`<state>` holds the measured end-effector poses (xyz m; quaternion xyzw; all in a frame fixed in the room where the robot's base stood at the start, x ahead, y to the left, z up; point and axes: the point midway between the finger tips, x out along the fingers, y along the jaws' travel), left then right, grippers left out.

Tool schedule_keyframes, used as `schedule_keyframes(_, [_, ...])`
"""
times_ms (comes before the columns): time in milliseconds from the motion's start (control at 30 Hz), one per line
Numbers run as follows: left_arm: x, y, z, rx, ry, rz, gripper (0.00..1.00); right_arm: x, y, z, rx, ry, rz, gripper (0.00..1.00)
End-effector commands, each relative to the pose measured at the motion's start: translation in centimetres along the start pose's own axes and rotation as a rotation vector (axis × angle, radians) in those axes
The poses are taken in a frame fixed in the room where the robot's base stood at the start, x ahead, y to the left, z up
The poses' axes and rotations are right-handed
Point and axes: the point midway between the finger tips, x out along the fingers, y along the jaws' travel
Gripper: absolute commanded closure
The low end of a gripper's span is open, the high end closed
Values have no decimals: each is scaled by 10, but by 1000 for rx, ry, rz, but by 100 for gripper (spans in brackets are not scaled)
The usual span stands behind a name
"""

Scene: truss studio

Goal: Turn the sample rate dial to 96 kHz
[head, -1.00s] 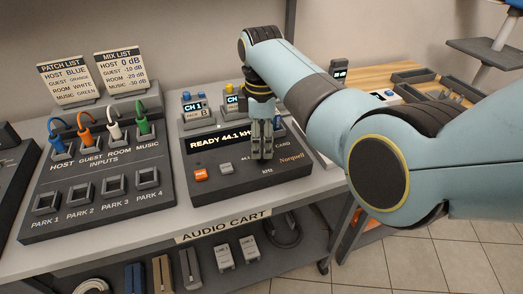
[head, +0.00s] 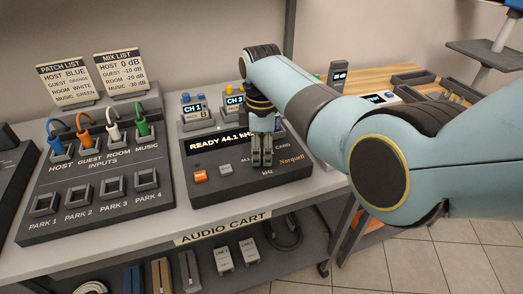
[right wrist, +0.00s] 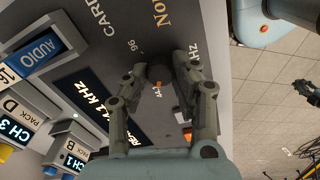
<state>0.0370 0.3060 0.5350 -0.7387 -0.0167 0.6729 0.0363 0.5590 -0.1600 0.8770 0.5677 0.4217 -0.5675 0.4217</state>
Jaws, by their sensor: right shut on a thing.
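The recorder (head: 285,186) lies on the cart, and its display (head: 219,141) reads "READY 44.1 kHz". My right gripper (head: 262,162) points down over its lower middle and hides the sample rate dial in the head view. In the right wrist view, the dial (right wrist: 157,74) is a small dark knob between my right fingertips (right wrist: 160,76). They are shut on it. An orange mark shows at the dial, beside the "44.1" label. The "96" label (right wrist: 133,45) is visible a little away from the dial.
An orange button (head: 199,175) and a grey button (head: 225,169) sit left of my right gripper. The input panel (head: 100,200) with plugged coloured cables stands at the left. Small channel packs (head: 196,113) stand behind the display.

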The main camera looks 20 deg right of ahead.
Motion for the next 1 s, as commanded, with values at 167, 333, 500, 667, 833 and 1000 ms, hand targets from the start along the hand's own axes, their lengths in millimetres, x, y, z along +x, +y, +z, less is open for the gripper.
schedule_keyframes(167, [-1,0,0,0,0,0,100,0,0,0,11,-1,-1,100])
schedule_keyframes(333, [-6,-1,-1,0,1,0,100,-1,-1,0,62,-1,-3,100])
schedule_keyframes(500, [-14,-1,-2,0,2,0,100,-2,-1,0,167,-2,-3,100])
schedule_keyframes(667, [-23,-2,-4,0,2,0,100,-2,-1,0,305,-2,-4,100])
schedule_keyframes(833, [-31,-3,-5,0,3,0,100,-2,0,0,468,-2,-3,100])
schedule_keyframes(1000, [-37,-3,-6,0,3,0,100,-1,0,0,630,-2,-3,100])
